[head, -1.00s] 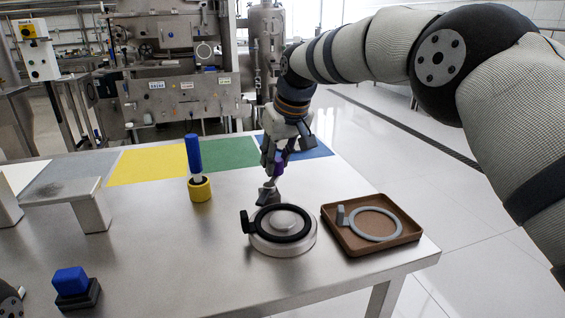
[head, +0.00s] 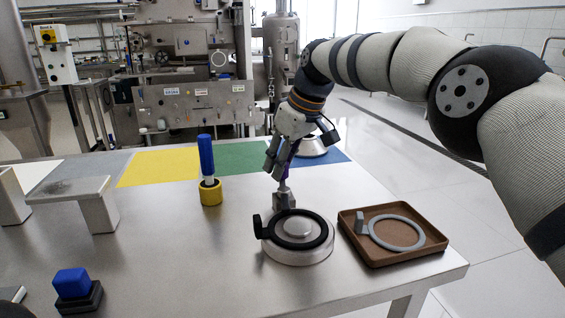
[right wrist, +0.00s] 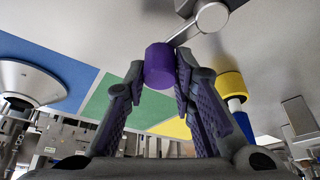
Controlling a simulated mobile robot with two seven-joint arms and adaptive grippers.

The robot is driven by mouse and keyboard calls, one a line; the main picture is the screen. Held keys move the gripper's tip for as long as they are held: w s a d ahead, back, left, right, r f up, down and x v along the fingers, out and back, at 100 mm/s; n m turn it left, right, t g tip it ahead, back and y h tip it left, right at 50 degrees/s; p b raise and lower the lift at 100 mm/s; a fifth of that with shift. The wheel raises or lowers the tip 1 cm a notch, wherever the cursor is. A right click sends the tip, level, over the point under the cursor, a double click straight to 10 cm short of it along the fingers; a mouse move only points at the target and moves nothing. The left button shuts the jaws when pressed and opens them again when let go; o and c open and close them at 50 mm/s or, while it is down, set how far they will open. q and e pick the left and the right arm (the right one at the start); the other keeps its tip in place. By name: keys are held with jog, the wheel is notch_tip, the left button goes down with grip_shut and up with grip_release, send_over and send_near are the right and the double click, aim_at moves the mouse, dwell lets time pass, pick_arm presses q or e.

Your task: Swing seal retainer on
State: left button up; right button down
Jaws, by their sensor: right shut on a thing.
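My right gripper (head: 280,170) is shut on a purple cylindrical grip (right wrist: 160,66), which sits between its fingers. In the head view a metal piece (head: 284,198) shows below the fingers, just behind the round steel base; the fingers partly hide how it joins the grip. In the right wrist view a metal bar (right wrist: 184,34) with a round end shows beyond the grip. The round steel base (head: 298,256) carries a black ring (head: 325,238) with an upright tab at its left. I cannot tell for certain which part is the seal retainer. My left gripper is not clearly in view.
A brown tray (head: 374,261) with a grey tabbed ring (head: 398,246) stands right of the base. A blue-handled tool (head: 206,155) stands in a yellow holder (head: 211,193) to the left. A silver cone-shaped part (head: 313,146) is on the blue patch behind. The front table middle is clear.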

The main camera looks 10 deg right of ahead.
jog(key=shift+s+f, duration=0.2)
jog(key=shift+f, duration=0.35)
jog(key=c, duration=1.3)
grip_release()
jog(key=shift+a, duration=0.1)
jog(key=shift+c, duration=0.2)
jog(key=shift+r, duration=0.15)
jog(key=shift+w+r, duration=0.1)
jog(key=shift+r, duration=0.05)
jog(key=v, duration=1.2)
